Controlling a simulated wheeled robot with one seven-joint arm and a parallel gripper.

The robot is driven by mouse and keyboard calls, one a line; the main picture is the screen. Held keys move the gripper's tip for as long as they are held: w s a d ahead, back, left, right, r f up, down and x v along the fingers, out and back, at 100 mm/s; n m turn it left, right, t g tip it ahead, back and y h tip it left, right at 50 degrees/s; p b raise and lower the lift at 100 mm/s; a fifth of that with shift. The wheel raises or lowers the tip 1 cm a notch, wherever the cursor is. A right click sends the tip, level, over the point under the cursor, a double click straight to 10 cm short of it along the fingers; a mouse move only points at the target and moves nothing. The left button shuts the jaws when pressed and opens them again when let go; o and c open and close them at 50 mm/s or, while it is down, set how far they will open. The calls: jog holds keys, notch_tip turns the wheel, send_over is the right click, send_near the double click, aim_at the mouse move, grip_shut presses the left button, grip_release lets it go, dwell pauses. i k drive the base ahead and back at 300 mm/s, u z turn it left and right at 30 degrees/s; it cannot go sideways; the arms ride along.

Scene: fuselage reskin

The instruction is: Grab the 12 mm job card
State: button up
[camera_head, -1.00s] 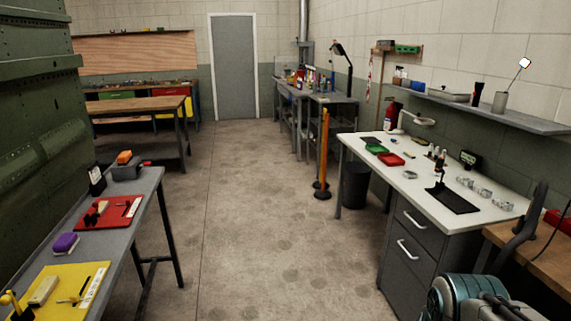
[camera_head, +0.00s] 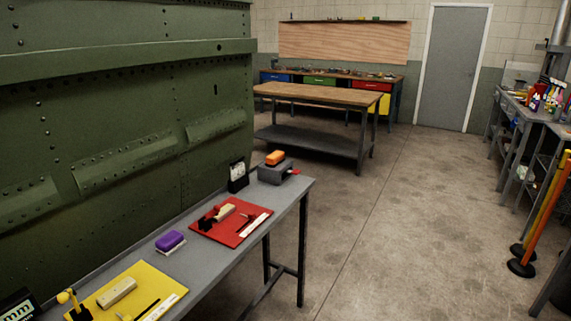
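A dark card or sign (camera_head: 18,305) with large pale lettering is cut off at the bottom left corner. It ends in "mm", but its number is not legible. My gripper is not in view.
The bench holds a yellow mat (camera_head: 112,289), a red mat (camera_head: 233,238), a purple block (camera_head: 170,241) and a grey box (camera_head: 274,175). A green riveted panel (camera_head: 120,100) rises behind it. Floor (camera_head: 385,235) is clear to the right. Orange posts (camera_head: 540,220) stand at right.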

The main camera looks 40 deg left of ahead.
aim_at(237, 165)
jog(key=u, duration=0.35)
jog(key=i, duration=1.55)
jog(key=u, duration=1.2)
jog(key=i, duration=0.9)
jog(key=u, duration=1.7)
jog(key=i, duration=0.55)
jog(key=u, duration=0.45)
